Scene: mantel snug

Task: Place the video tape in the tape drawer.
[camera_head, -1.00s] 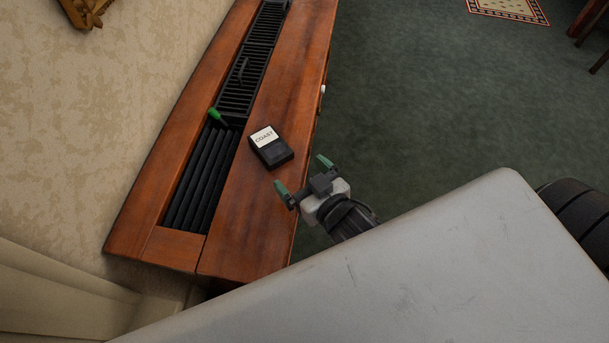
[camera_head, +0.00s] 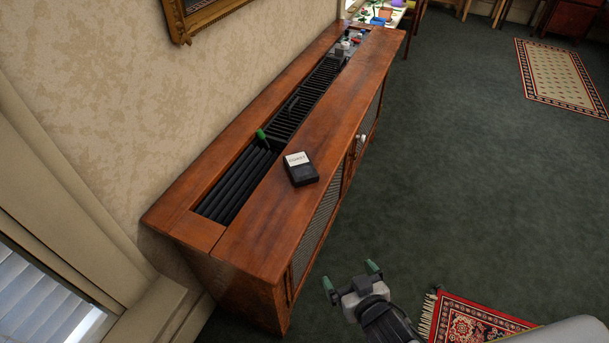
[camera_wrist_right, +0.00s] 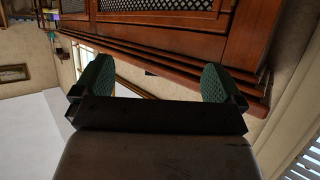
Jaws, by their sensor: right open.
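The video tape (camera_head: 301,169), a black case with a white label, lies flat on the wooden top of a long low cabinet in the head view. My right gripper (camera_head: 350,278) is open and empty, apart from the tape, in front of the cabinet's near end. In the right wrist view its two green-padded fingers (camera_wrist_right: 156,85) are spread with nothing held between them. I cannot identify the tape drawer for certain. My left gripper is not in view.
The cabinet top (camera_head: 256,226) has a long recess with black slats (camera_head: 236,185), where a small green-tipped object (camera_head: 262,135) stands. Small items (camera_head: 347,45) sit at its far end. Open carpet (camera_head: 480,190) lies to the right, with a red rug (camera_head: 470,322) nearby.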

